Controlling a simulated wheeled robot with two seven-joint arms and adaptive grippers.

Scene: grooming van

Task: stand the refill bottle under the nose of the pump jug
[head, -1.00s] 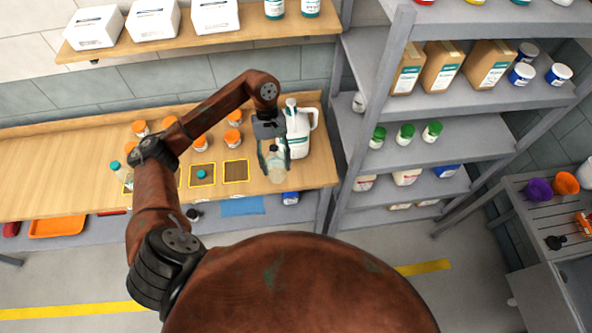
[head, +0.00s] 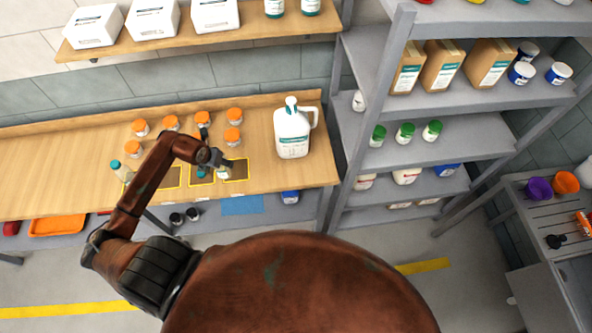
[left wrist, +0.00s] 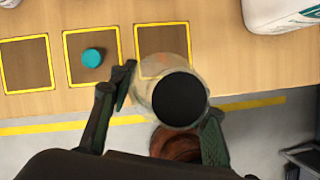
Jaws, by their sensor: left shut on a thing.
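The white pump jug (head: 293,138) with a teal and white pump top stands at the right end of the wooden counter. Part of it shows in the left wrist view (left wrist: 282,10). My left gripper (head: 220,164) is left of the jug, over the marked squares. It is shut on the refill bottle (head: 223,174), a pale, see-through bottle. In the left wrist view the bottle (left wrist: 143,92) sits between the fingers (left wrist: 165,110), its round dark top facing the camera. Whether its base touches the counter is unclear. My right gripper is not in view.
A teal cap (left wrist: 92,57) lies in a yellow-edged square. Several orange-lidded jars (head: 233,134) stand behind the squares. A teal-capped bottle (head: 117,171) stands at the left. The grey shelf rack (head: 345,150) borders the counter's right end. Counter between squares and jug is clear.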

